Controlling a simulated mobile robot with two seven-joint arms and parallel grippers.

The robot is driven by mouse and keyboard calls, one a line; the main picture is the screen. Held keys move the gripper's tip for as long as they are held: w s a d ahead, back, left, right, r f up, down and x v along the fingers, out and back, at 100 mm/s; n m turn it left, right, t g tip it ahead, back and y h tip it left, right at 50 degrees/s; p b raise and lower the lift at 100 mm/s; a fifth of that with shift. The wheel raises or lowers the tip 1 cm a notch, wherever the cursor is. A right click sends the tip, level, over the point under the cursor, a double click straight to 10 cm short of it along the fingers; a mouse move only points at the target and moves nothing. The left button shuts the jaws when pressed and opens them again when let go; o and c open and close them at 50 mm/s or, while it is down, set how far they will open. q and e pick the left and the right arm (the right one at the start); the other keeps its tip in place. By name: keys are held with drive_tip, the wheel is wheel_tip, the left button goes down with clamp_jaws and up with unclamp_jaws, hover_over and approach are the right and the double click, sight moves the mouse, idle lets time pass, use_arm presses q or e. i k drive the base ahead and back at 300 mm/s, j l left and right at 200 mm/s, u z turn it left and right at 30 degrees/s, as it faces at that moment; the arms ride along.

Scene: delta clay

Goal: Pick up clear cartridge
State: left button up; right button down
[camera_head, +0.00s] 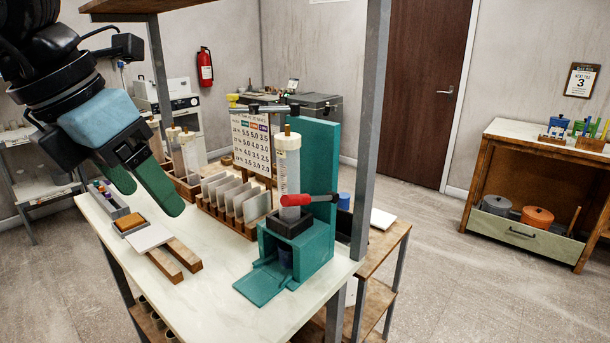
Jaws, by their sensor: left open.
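A clear cartridge (287,168) with a brown tip on top stands upright in the teal press (318,170) on the white-topped table (205,290). A red-handled clamp (308,199) crosses in front of its lower part. More clear cartridges (189,153) stand upright in a wooden rack (187,189) farther back, partly hidden by my left gripper. My left gripper (150,190) has green fingers, points down and is open and empty. It hangs at the left, over the table's left part, apart from the cartridges. My right gripper is not in view.
A wooden rack of grey plates (238,200) stands left of the press. A grey tray (108,200), an orange sponge-like block (129,222) and wooden bars (175,256) lie below my gripper. A metal post (371,120) rises right of the press. The table's front is clear.

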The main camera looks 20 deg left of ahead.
sight(288, 162)
drive_tip(key=i, duration=1.05)
